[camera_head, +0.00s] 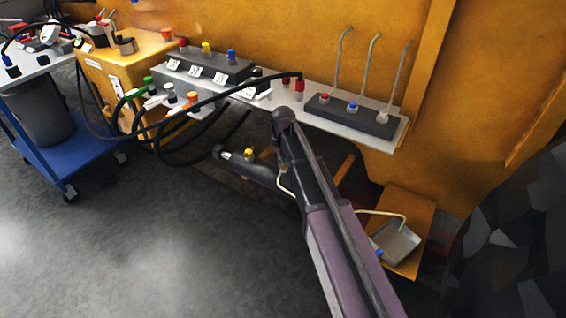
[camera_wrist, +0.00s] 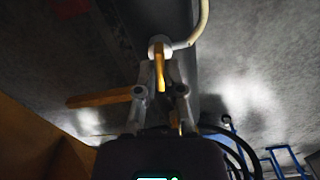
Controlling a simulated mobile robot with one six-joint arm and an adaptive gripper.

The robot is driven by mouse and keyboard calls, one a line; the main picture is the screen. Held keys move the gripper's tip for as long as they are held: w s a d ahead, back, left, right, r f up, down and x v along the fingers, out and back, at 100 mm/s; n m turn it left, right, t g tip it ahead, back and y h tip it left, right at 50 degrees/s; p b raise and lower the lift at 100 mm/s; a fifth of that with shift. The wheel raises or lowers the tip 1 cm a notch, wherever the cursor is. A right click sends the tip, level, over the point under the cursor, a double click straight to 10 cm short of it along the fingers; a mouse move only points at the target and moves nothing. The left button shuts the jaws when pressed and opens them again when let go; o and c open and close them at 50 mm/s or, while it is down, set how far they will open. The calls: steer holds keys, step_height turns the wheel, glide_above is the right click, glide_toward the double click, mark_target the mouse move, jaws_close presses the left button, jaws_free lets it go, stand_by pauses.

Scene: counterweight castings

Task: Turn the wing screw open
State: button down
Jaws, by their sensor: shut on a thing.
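The wing screw (camera_wrist: 160,68) is a narrow yellow piece at a pale round fitting, in the upper middle of the wrist view. My gripper (camera_wrist: 160,88) has its two grey fingers on either side of the screw and is shut on it. The fitting sits on a dark grey cylinder (camera_wrist: 169,18), and a cream tube (camera_wrist: 202,25) leaves it to the right. In the head view the dark cylinder (camera_head: 262,172) lies low under the shelf, partly behind my arm. My gripper and the held screw are hidden there.
A grey shelf (camera_head: 395,142) with fittings and hanging black hoses (camera_head: 185,158) is above the cylinder. A metal pan (camera_head: 397,243) sits on a yellow bracket at right. A blue trolley (camera_head: 75,150) stands at left. The grey floor (camera_head: 130,240) is open.

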steer(key=shift+d+n, duration=0.15)
steer(key=shift+n, duration=0.85)
steer(key=c, duration=0.8)
jaws_free()
steer(key=shift+o, duration=0.2)
steer(key=shift+m, duration=0.3)
